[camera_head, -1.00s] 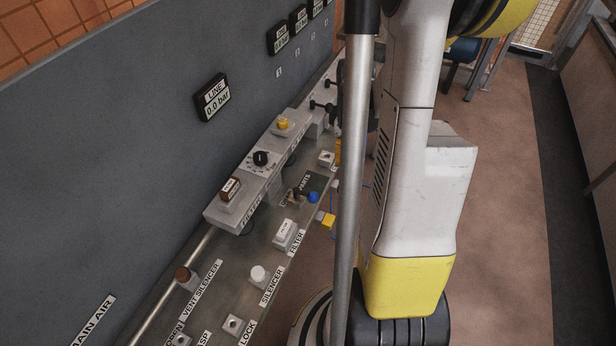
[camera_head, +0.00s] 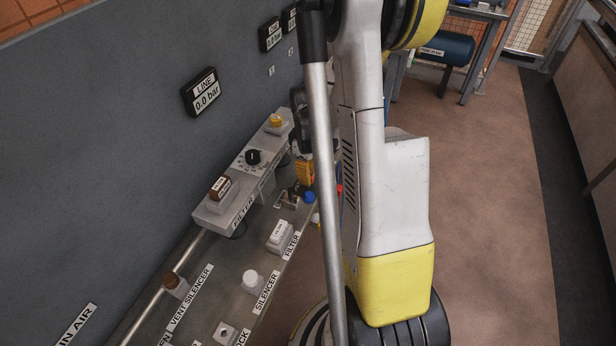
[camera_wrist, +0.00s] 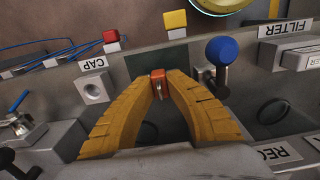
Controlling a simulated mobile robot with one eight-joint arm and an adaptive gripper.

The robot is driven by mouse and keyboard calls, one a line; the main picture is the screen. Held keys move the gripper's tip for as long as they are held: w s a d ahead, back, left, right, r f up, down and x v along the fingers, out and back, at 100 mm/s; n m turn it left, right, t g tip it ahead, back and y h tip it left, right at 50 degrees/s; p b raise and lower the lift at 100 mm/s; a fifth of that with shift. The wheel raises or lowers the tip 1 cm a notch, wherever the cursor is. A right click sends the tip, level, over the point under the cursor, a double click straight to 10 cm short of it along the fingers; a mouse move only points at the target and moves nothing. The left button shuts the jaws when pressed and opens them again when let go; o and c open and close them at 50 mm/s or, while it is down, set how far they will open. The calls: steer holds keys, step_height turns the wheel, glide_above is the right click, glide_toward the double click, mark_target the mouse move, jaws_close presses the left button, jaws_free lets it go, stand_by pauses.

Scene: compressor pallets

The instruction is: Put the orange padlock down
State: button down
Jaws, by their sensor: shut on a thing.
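The small orange padlock (camera_wrist: 157,80) is between the tips of my gripper (camera_wrist: 158,84) in the wrist view. The two yellow-orange fingers are shut on it. The padlock is over a grey panel, left of a blue ball-topped handle (camera_wrist: 222,52) and right of a socket by the CAP label (camera_wrist: 93,64). I cannot tell whether it touches the panel. In the head view, part of my gripper (camera_head: 305,172) shows over the far part of the panel, close to the blue knob (camera_head: 309,197). The padlock cannot be made out there.
The sloping bench panel (camera_head: 222,285) carries a filter block (camera_head: 280,236), a silencer (camera_head: 250,279) and a brown vent silencer (camera_head: 173,283). A raised grey rail (camera_head: 215,212) with knobs runs behind them. Red (camera_wrist: 111,37) and yellow (camera_wrist: 175,21) blocks lie beyond the padlock.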

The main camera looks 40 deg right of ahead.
steer(key=shift+f, duration=0.25)
steer(key=c, duration=1.5)
jaws_free()
steer(key=shift+r, duration=0.1)
step_height(320, 180, up, 12)
steer(key=r+p, duration=0.1)
steer(key=p, duration=0.4)
steer(key=s+a+r+m+t, duration=0.1)
steer(key=a+r, duration=0.3)
steer(key=a, duration=0.4)
steer(key=s+a+r+m+t, duration=0.2)
steer(key=s+a+r+t, duration=0.1)
steer(key=a, duration=0.5)
steer(key=s+a+r+m+t, duration=0.1)
steer(key=a+r+t, duration=0.2)
steer(key=a+r, duration=0.3)
steer(key=shift+s+a+m, duration=0.15)
steer(key=shift+s+a, duration=0.05)
steer(key=shift+a, duration=0.5)
steer(key=shift+s+a+m, duration=0.15)
steer(key=shift+s+a, duration=0.05)
steer(key=shift+a, duration=0.5)
